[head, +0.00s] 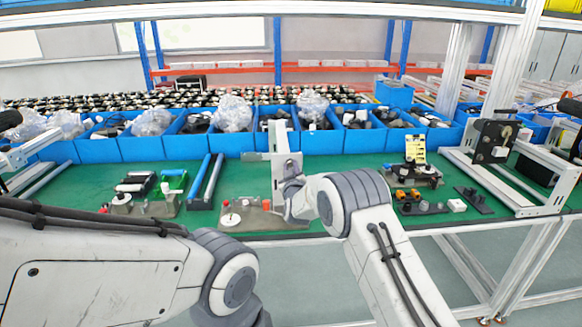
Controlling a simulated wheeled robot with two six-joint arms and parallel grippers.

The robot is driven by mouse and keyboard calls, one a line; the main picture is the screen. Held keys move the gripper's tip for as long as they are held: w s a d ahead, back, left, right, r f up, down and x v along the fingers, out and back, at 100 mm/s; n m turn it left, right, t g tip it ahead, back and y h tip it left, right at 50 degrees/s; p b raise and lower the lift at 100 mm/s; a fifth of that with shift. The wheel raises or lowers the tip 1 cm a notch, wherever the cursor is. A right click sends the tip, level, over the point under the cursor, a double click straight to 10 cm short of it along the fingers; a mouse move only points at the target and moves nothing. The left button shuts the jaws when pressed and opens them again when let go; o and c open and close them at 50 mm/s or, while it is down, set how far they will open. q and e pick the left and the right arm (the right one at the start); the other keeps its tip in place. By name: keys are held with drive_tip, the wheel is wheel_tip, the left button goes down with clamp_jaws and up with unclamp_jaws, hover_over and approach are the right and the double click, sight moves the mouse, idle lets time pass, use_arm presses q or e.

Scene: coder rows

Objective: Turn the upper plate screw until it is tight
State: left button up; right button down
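My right gripper (289,170) is at the middle of the bench, over the back of a grey-brown fixture base (262,222). A pale upright plate (278,138) stands right at the gripper, with a flat grey piece beside it on the left. The gripper and its wrist overlap the plate, so I cannot tell whether they touch. The upper plate screw cannot be made out; it is too small or hidden. I cannot see whether the fingers are open or shut. My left arm comes in from the left and bends down out of the picture; its gripper is not in view.
Blue bins (180,146) with bagged parts line the back of the green bench (340,210). Right are small orange parts (406,194), a yellow card (415,149) and an aluminium frame (505,185).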

drive_tip(key=shift+f+b, duration=0.15)
drive_tip(key=shift+b, duration=0.3)
drive_tip(key=m+b, duration=0.9)
drive_tip(key=shift+w+m, duration=0.1)
drive_tip(key=shift+m, duration=0.2)
drive_tip(key=c, duration=0.8)
unclamp_jaws()
drive_tip(key=shift+c, duration=0.2)
